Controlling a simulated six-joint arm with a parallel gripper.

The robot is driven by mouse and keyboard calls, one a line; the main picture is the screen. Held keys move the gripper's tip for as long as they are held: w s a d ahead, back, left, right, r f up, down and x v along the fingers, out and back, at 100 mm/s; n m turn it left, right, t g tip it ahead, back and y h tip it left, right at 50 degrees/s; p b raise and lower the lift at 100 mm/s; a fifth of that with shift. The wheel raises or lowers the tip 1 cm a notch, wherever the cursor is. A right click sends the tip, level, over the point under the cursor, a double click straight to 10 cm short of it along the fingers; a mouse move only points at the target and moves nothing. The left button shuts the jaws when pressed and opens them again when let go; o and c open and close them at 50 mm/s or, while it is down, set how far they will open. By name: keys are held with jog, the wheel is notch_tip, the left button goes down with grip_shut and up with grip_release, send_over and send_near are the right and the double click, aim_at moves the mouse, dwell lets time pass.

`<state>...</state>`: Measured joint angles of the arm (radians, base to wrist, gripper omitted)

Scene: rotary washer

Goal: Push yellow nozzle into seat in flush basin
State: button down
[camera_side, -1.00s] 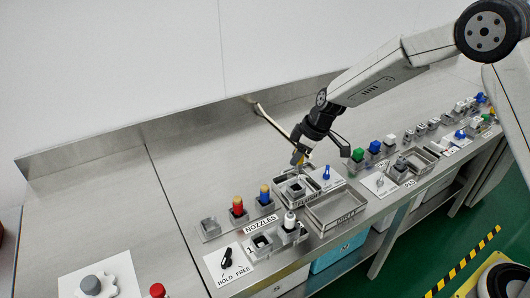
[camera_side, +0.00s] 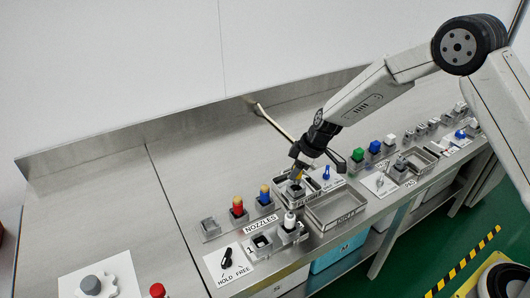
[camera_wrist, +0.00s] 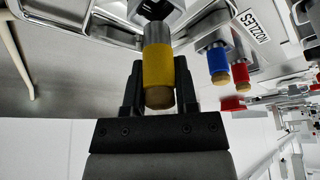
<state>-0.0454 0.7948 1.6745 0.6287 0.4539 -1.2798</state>
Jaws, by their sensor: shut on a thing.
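The yellow nozzle (camera_wrist: 158,62) stands between the fingers of my gripper (camera_wrist: 159,75), which is shut on it. Its brown end points toward my palm. Its other end meets a grey metal seat (camera_wrist: 152,12) at the top of the wrist view; how deep it sits there I cannot tell. In the side view my gripper (camera_side: 298,172) is low over the flush basin (camera_side: 281,197), pointing down and slightly tilted. There the nozzle is a small yellow spot (camera_side: 297,178), mostly hidden by the gripper.
Blue (camera_side: 265,195) and red (camera_side: 238,207) nozzles stand in holders to the left, by the NOZZLES label (camera_side: 260,225). An empty grey tray (camera_side: 336,208) lies in front of the basin. A blue-handled part (camera_side: 326,173) is close on the right. The bench at far left is mostly clear.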

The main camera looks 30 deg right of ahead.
aim_at(294, 182)
jog(key=shift+f, duration=1.15)
jog(key=shift+f, duration=0.55)
dwell(0.3)
jog(key=shift+c, duration=1.5)
grip_release()
jog(key=shift+r, duration=0.1)
jog(key=shift+v, duration=3.55)
jog(key=shift+s+d+r, duration=0.15)
jog(key=shift+r, duration=0.05)
jog(key=shift+s+r, duration=0.1)
